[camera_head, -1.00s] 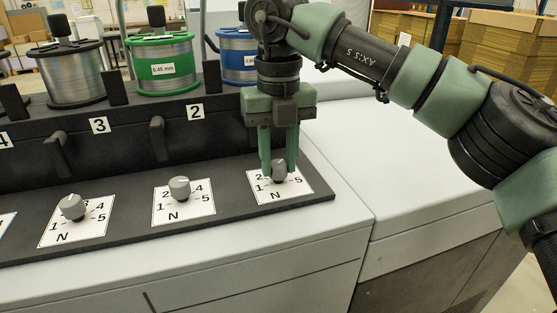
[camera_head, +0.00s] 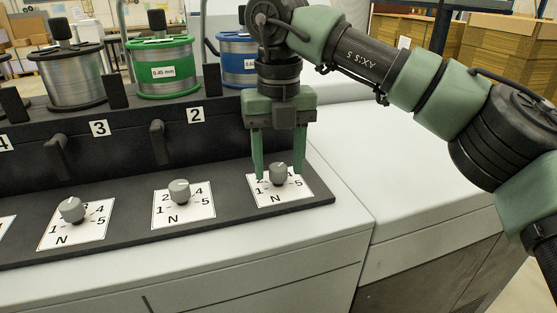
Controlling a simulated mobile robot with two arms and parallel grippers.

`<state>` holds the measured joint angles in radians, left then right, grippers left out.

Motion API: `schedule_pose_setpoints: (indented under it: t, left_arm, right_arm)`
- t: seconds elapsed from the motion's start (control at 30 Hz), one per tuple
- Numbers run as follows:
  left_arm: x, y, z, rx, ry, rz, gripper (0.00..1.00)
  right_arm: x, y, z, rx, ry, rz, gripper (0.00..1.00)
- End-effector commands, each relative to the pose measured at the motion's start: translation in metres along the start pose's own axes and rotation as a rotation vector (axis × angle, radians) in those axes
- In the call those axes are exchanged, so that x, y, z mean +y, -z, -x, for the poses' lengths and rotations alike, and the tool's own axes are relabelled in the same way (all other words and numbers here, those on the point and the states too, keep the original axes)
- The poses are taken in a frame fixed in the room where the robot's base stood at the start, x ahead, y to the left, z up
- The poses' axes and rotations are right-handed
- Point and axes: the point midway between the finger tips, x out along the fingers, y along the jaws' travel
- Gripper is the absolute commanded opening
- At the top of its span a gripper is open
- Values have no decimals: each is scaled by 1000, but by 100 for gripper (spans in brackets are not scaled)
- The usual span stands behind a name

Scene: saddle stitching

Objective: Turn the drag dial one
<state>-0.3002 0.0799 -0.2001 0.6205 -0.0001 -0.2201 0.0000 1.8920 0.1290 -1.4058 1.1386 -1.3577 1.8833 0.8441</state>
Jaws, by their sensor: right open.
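The drag dial at the right end of the row, a grey knob (camera_head: 278,174), sits on a white scale plate (camera_head: 281,195) marked with numbers and N. It is below the blue spool, whose station number is hidden behind my arm. My right gripper (camera_head: 279,172) points down over this dial. Its green fingers are spread open, one on each side of the knob, with visible gaps. The fingertips are near the plate. My left gripper is not in view.
Two more dials, the middle knob (camera_head: 179,191) and the left knob (camera_head: 72,209), stand on the same dark panel. Behind are the green spool (camera_head: 163,68), blue spool (camera_head: 237,57) and a grey spool (camera_head: 70,76). The pale machine top (camera_head: 410,170) at right is clear.

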Motion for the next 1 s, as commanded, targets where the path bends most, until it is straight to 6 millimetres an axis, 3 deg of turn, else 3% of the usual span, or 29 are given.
schedule_pose_setpoints:
  t: [0.17,0.53,1.0]
  left_arm:
    - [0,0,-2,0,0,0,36]
    - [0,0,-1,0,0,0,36]
    - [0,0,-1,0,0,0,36]
  right_arm:
    - [0,0,11,-1,1,0,52]
    - [0,0,70,-2,1,-1,52]
    - [0,0,78,0,0,0,52]
